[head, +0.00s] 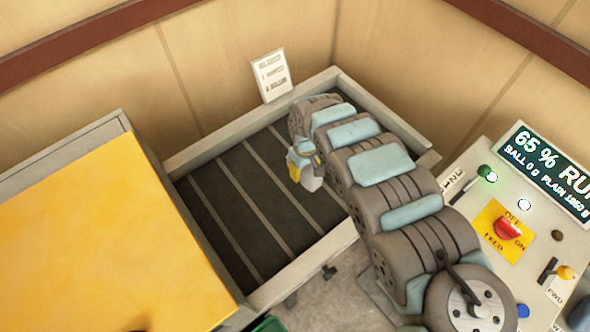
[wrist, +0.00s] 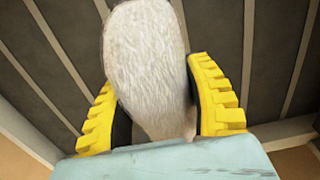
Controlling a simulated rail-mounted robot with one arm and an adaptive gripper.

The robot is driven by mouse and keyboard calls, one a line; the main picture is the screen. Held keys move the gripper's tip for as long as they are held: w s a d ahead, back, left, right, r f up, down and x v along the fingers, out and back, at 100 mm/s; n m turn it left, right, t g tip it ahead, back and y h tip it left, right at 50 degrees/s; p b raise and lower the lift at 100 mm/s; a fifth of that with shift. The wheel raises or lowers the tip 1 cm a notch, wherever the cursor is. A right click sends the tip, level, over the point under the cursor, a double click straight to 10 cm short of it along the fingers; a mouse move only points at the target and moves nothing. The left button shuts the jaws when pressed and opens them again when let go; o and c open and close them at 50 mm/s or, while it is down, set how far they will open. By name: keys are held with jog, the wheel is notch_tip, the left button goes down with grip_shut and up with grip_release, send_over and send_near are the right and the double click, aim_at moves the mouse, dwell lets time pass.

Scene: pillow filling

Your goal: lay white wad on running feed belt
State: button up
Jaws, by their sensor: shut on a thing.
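The white wad (wrist: 146,60) is fluffy and sits between the two yellow toothed fingers of my gripper (wrist: 160,100) in the wrist view. In the head view my gripper (head: 304,172) hangs over the dark feed belt (head: 232,208), and a small pale part of the wad (head: 311,180) shows below it. The belt has light cross slats and lies inside a grey frame. My gripper is shut on the wad. I cannot tell whether the wad touches the belt, nor can I see the belt's motion.
A yellow-topped surface (head: 95,235) stands at the left of the belt. The grey frame (head: 205,147) borders the belt. A control panel (head: 505,225) with a red knob and a lit display (head: 545,165) is at the right. A small sign (head: 271,75) stands at the back.

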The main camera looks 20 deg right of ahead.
jog(key=w+f+b, duration=0.7)
jog(key=w+b, duration=0.1)
jog(key=b, duration=1.1)
jog(key=shift+w+d, duration=0.2)
jog(key=shift+d, duration=0.15)
jog(key=shift+f, duration=0.1)
jog(key=shift+w+f+b, duration=0.35)
jog(key=shift+f+b, duration=0.35)
jog(key=shift+b, duration=0.55)
notch_tip(320, 180, down, 2)
jog(key=shift+s+f+b, duration=0.1)
jog(key=shift+f+b, duration=0.1)
jog(key=shift+b, duration=0.6)
jog(key=shift+r, duration=0.1)
jog(key=shift+f+p, duration=0.3)
jog(key=shift+f, duration=0.3)
